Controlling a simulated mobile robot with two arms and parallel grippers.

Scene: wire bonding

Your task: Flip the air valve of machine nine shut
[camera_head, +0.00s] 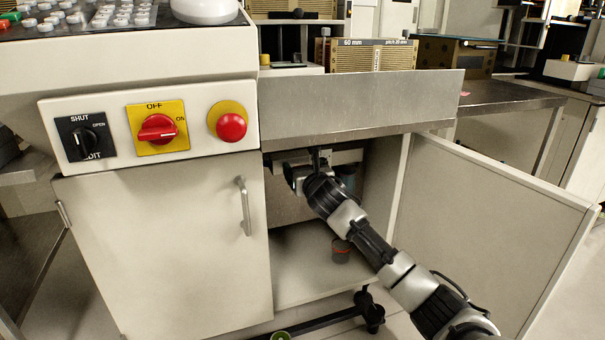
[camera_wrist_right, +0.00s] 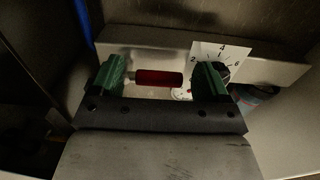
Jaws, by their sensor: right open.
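The red valve handle (camera_wrist_right: 158,78) shows in the right wrist view, lying crosswise. My right gripper (camera_wrist_right: 161,80) is open, with one green finger at each end of the handle; whether they touch it I cannot tell. A white pressure gauge (camera_wrist_right: 210,55) with numbers is behind the right finger and partly hidden by it. In the head view my right arm reaches into the open cabinet (camera_head: 310,272) of the machine, and its hand is up under the cabinet's top. The handle is hidden there. My left gripper is out of view.
The cabinet door (camera_head: 495,225) stands open to the right of my arm. The closed door (camera_head: 165,245) is on the left, below a panel with a black selector (camera_head: 84,137), a red switch (camera_head: 157,129) and a red button (camera_head: 231,126). A small dark container (camera_head: 341,252) stands inside the cabinet.

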